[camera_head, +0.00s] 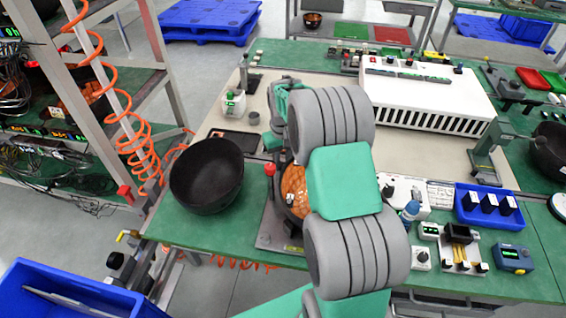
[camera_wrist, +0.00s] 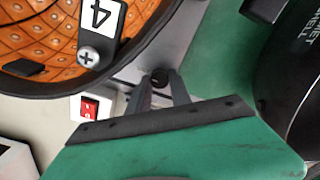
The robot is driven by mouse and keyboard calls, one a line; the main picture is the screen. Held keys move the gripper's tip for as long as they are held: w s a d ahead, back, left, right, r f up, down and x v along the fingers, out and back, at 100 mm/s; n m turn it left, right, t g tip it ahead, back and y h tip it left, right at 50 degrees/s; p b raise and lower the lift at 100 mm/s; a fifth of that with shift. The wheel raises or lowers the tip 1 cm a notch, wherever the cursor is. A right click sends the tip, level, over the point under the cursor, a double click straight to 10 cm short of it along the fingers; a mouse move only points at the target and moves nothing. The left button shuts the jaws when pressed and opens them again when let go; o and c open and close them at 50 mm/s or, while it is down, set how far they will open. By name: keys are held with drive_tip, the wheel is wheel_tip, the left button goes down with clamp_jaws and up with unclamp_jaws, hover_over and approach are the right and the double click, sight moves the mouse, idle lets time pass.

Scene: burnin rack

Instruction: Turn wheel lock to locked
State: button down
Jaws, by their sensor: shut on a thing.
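A round orange wheel (camera_wrist: 60,35) with a grid of small sockets, a dark rim and a white label reading 4 fills the upper left of the wrist view. In the head view the orange wheel (camera_head: 294,190) is largely hidden behind my arm. My gripper (camera_wrist: 160,80) has its two dark fingers closed around a small black knob (camera_wrist: 160,77) beside the wheel's rim, over the grey plate. This knob appears to be the wheel lock; its turned position cannot be read. In the head view my arm hides most of the grip.
A black helmet shell (camera_head: 206,176) stands left of the wheel and close to my gripper in the wrist view (camera_wrist: 290,90). A red knob (camera_head: 270,169) stands left of the wheel. A white vented box (camera_head: 425,95) lies behind.

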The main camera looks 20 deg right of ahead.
sight(283, 165)
drive_tip(key=shift+m, duration=0.6)
drive_tip(key=c, duration=1.2)
unclamp_jaws()
drive_tip(key=shift+o, duration=0.2)
wheel_tip(283, 165, up, 8)
drive_tip(key=shift+f+b, duration=0.1)
drive_tip(key=shift+b, duration=0.45)
